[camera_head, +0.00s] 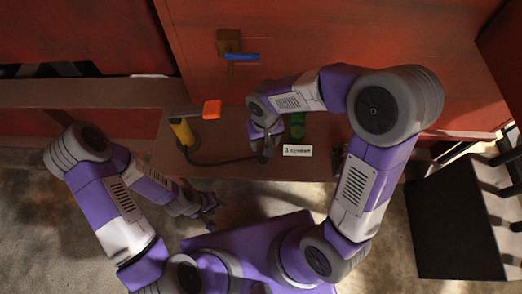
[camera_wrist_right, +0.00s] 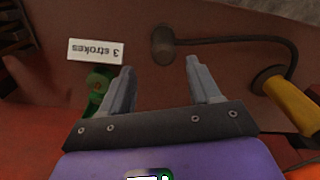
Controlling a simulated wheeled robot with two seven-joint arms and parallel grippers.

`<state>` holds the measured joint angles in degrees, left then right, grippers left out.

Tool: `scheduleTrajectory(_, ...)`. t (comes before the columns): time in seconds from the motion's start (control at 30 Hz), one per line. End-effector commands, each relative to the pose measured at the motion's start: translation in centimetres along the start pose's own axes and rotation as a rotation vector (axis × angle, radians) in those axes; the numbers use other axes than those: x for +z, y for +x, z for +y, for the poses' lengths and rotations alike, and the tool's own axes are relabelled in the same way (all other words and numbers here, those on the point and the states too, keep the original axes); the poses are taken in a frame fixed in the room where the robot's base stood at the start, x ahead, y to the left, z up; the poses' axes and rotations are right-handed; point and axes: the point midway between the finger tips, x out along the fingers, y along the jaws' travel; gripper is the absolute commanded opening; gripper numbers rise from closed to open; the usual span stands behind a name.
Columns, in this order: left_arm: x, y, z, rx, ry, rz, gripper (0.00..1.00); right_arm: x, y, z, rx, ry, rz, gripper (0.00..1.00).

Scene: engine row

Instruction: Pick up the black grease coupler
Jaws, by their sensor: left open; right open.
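The black grease coupler (camera_head: 263,158) is a short dark cylinder at the end of a black hose, lying on the brown ledge. In the right wrist view the coupler (camera_wrist_right: 163,45) shows just beyond the fingertips, roughly centred between them. My right gripper (camera_head: 266,146) is open and empty, over the ledge close to the coupler; its fingers (camera_wrist_right: 160,65) are spread. Whether they touch the coupler I cannot tell. My left gripper (camera_head: 209,203) is open and low at the left, in front of the ledge and away from the coupler.
The hose runs to a yellow cylinder (camera_head: 182,132) with an orange-red part (camera_head: 212,109) near it. A white "3 strokes" card (camera_head: 297,150) and a green item (camera_head: 297,124) lie right of the coupler. A blue-handled valve (camera_head: 241,57) is on the red panel behind. A black rack stands right.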

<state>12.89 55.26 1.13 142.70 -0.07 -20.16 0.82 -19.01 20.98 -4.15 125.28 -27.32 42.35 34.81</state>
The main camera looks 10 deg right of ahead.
Motion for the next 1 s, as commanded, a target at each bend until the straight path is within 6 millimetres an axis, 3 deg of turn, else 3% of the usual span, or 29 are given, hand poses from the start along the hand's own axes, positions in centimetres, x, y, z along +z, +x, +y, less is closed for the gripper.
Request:
scheduleTrajectory(0.43, -0.1, 1.7, -0.7, 0.0, 0.0, 0.0, 0.43, 0.3, 6.2, -0.6, 0.0, -0.002, -0.007, 0.62)
scheduleTrajectory(0.77, -0.1, 1.8, -0.7, 0.0, 0.0, 0.0, 0.43, 0.3, 6.9, -0.6, -0.002, -0.001, -0.003, 0.62)
scheduleTrajectory(1.0, -0.1, 1.8, -0.7, 0.0, 0.0, 0.0, 0.43, 0.3, 6.8, -0.6, -0.002, -0.001, -0.003, 0.27)
